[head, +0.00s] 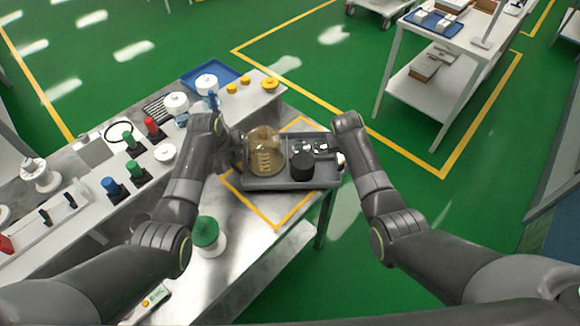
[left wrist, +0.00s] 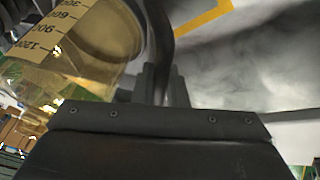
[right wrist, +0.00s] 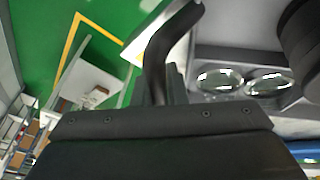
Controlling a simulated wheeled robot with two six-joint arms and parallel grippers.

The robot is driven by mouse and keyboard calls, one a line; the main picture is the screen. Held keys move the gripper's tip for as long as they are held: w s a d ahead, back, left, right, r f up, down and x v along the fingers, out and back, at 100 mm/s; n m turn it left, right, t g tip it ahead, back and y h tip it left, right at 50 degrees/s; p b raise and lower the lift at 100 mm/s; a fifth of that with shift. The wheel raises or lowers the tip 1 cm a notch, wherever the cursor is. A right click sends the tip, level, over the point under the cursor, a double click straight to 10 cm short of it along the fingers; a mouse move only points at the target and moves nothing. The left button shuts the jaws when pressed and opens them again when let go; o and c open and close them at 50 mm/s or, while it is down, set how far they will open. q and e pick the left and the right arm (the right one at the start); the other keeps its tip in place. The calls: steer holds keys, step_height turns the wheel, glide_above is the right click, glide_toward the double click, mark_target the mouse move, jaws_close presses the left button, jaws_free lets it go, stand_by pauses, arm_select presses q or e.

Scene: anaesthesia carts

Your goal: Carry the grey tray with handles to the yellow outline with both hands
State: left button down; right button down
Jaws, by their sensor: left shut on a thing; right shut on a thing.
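The grey tray (head: 262,184) is level over the table's right end. It carries a beaker of amber liquid (head: 265,152), a black cylinder (head: 302,166) and two small glass dishes (right wrist: 220,82). My left gripper (head: 238,152) is shut on the tray's left handle; the dark handle (left wrist: 162,40) shows in the left wrist view. My right gripper (head: 340,160) is shut on the right handle (right wrist: 160,50). The yellow outline (head: 250,207) is on the tabletop, its near corner showing in front of the tray. The tray covers part of it. I cannot tell whether the tray touches the table.
A green-topped white container (head: 207,234) stands on the table left of the outline. A white cart (head: 440,65) stands at the far right, with green floor between.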

arm_select(q)
steer(key=shift+f+b, duration=0.35)
steer(key=shift+f, duration=0.05)
arm_select(e)
steer(key=shift+f, duration=0.45)
arm_select(q)
steer(key=c, duration=1.9)
jaws_free()
steer(key=shift+f, duration=0.15)
arm_select(e)
steer(key=c, duration=1.9)
jaws_free()
steer(key=shift+f, duration=0.15)
arm_select(q)
steer(key=o, duration=0.4)
arm_select(e)
steer(key=o, duration=0.4)
arm_select(q)
steer(key=shift+o, duration=0.2)
arm_select(e)
steer(key=shift+o, duration=0.2)
steer(key=shift+s, duration=0.1)
arm_select(q)
steer(key=shift+r, duration=0.2)
arm_select(e)
steer(key=shift+r, duration=0.25)
